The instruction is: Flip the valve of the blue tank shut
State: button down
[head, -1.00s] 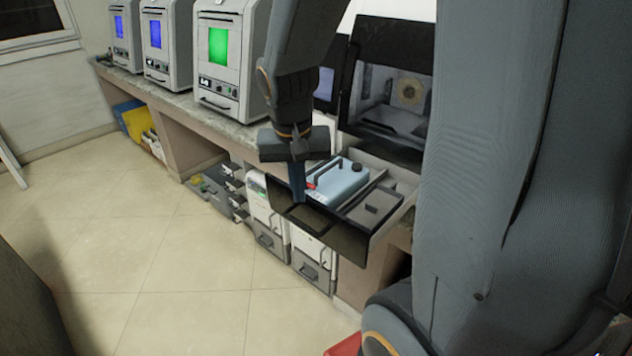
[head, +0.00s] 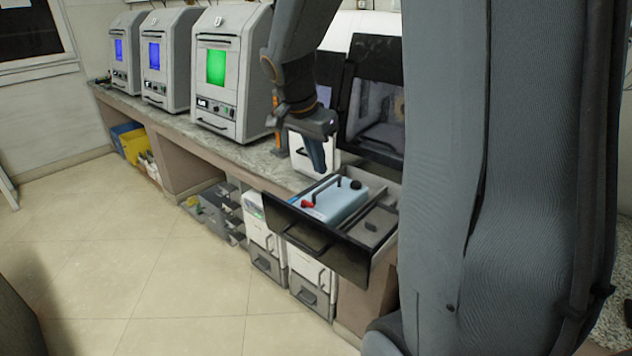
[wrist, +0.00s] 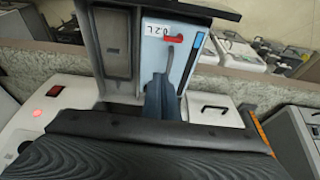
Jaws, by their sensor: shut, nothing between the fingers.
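The blue tank (head: 343,206) is a light-blue box with a dark handle and a dark cap, sitting in an open drawer (head: 312,234). Its red valve (head: 307,204) is at the end near the drawer front. In the wrist view the valve (wrist: 174,39) lies beside a "0.2 L" label on the pale-blue tank (wrist: 189,50). My gripper (head: 317,168) is shut and empty, pointing down above the tank, apart from the valve in the head view. In the wrist view my gripper's fingers (wrist: 158,88) cover part of the tank.
The drawer's other compartment holds a grey block (head: 376,224). A machine with a green screen (head: 228,75) stands on the counter (head: 184,124) to the left. White cabinets (head: 311,267) stand below. The floor at left is clear.

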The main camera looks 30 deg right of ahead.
aim_at(307, 205)
jog(key=p+x, duration=0.1)
jog(key=x, duration=0.8)
jog(key=shift+p, duration=0.35)
jog(key=shift+a+f, duration=0.2)
jog(key=shift+a, duration=0.1)
jog(key=shift+s+a+r+p, duration=0.1)
jog(key=shift+s+a+p, duration=0.2)
jog(key=shift+a, duration=0.25)
jog(key=shift+s+a+p, duration=0.2)
jog(key=shift+a+p, duration=0.15)
jog(key=shift+a, duration=0.2)
jog(key=shift+s+a, duration=0.15)
jog(key=shift+a, duration=0.25)
